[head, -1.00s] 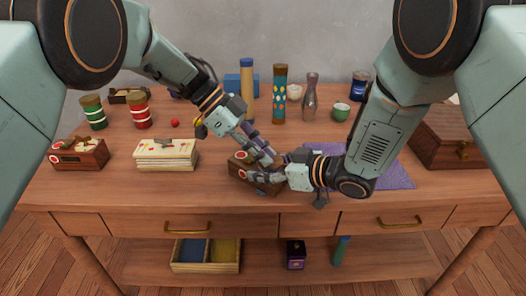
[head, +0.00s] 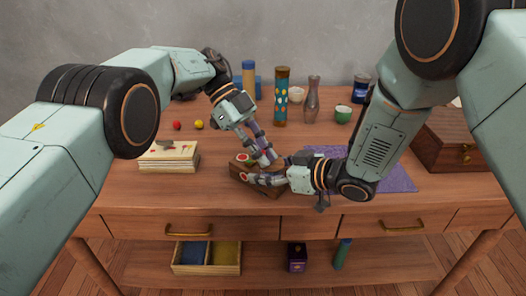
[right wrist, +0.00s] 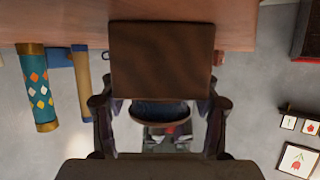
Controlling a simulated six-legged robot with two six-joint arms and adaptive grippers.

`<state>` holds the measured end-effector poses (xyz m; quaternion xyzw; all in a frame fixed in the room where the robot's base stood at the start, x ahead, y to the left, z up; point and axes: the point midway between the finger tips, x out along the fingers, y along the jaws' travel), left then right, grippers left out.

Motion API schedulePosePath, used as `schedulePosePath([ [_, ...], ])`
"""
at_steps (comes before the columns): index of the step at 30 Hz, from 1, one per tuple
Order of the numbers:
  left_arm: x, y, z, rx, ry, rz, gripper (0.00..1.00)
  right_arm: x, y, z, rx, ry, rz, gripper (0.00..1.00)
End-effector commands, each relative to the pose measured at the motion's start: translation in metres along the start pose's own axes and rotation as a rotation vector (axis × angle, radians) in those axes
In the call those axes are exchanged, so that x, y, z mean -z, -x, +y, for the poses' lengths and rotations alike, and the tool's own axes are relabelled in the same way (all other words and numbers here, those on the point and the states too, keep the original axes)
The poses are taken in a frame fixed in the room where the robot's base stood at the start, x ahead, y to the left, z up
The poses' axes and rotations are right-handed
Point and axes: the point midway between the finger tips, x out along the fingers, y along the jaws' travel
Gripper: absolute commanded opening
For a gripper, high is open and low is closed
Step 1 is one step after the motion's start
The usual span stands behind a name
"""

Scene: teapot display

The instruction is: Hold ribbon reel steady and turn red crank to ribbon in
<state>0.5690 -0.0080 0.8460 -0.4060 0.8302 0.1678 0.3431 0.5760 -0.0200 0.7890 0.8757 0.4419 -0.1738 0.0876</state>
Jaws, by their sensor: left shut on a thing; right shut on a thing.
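My left gripper (head: 267,160) reaches down from behind and is shut at the reel's top, where the crank is mostly hidden by the fingers. A small red patch shows low in the right wrist view, too small to identify. I cannot make out the ribbon.
A stack of cards (head: 168,160) lies to the left. A red ball (head: 176,125) and a yellow ball (head: 199,124) lie behind it. A purple cloth (head: 398,180) and wooden chest (head: 450,145) are right.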

Motion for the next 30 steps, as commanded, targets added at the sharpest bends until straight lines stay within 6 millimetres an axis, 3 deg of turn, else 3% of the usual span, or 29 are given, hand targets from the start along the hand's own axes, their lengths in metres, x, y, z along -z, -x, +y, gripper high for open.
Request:
schedulePosePath([
  [14,0.0010,0.0003,-0.0008,-0.003,-0.008,-0.002,0.00,-0.0010,-0.0003,-0.0012,0.003,0.001,-0.003,0.15],
  [15,0.0010,0.0003,-0.0008,-0.003,-0.008,-0.002,0.15,-0.0010,-0.0003,-0.0012,0.003,0.001,-0.003,0.15],
  [23,0.0003,0.0001,-0.0002,-0.005,-0.006,-0.002,0.37,-0.0011,-0.0002,-0.0009,0.002,0.000,-0.003,0.15],
  [30,0.0000,0.0000,0.0001,-0.005,-0.005,-0.002,0.38,-0.0010,-0.0001,-0.0006,0.001,-0.001,-0.003,0.15],
])
